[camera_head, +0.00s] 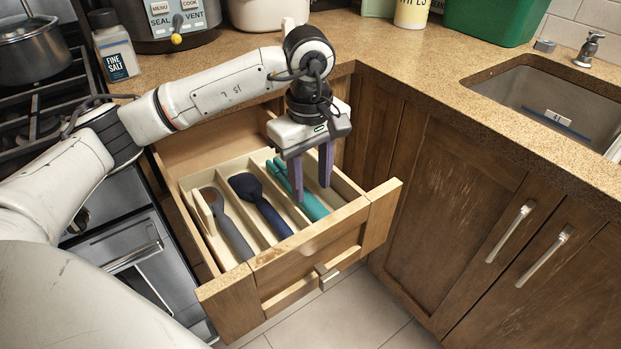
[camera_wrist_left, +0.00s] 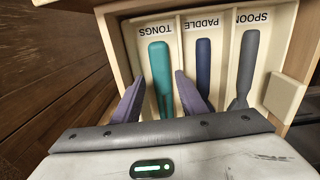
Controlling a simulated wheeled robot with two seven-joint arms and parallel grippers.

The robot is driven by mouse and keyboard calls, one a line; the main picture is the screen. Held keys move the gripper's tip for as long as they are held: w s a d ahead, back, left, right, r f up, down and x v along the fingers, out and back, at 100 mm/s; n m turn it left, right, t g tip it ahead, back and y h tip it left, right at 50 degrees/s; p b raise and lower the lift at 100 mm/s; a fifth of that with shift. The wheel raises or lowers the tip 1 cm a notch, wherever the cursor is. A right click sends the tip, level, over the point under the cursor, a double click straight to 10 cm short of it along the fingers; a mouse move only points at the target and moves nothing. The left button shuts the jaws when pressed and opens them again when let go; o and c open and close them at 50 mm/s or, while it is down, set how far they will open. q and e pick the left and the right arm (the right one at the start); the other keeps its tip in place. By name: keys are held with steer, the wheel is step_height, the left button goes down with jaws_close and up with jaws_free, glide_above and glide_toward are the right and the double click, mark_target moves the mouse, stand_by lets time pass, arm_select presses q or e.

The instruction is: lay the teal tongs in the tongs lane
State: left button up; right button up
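The teal tongs (camera_head: 314,208) lie lengthwise in the right-hand lane of the drawer insert in the head view. In the left wrist view the teal tongs (camera_wrist_left: 160,65) lie in the lane marked TONGS (camera_wrist_left: 163,27). My left gripper (camera_head: 311,190) points down over that lane, its purple fingers apart. In the left wrist view the left gripper (camera_wrist_left: 159,82) has one finger to each side of the tongs, with gaps showing between. It holds nothing. How high the fingertips are above the tongs is hard to tell. My right gripper is not in view.
The drawer (camera_head: 312,244) is pulled open. A navy paddle (camera_head: 262,207) lies in the middle lane, and a grey spoon (camera_head: 232,235) in the left lane. Thin dividers separate them. The counter (camera_head: 420,85) rises behind, with a sink (camera_head: 556,100) at right and a stove (camera_head: 40,110) at left.

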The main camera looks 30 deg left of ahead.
arm_select(q)
steer(key=shift+s+f, duration=0.2)
steer(key=shift+f, duration=0.55)
step_height(320, 180, up, 12)
steer(key=p, duration=0.1)
steer(key=shift+w, duration=0.15)
steer(key=shift+f, duration=0.15)
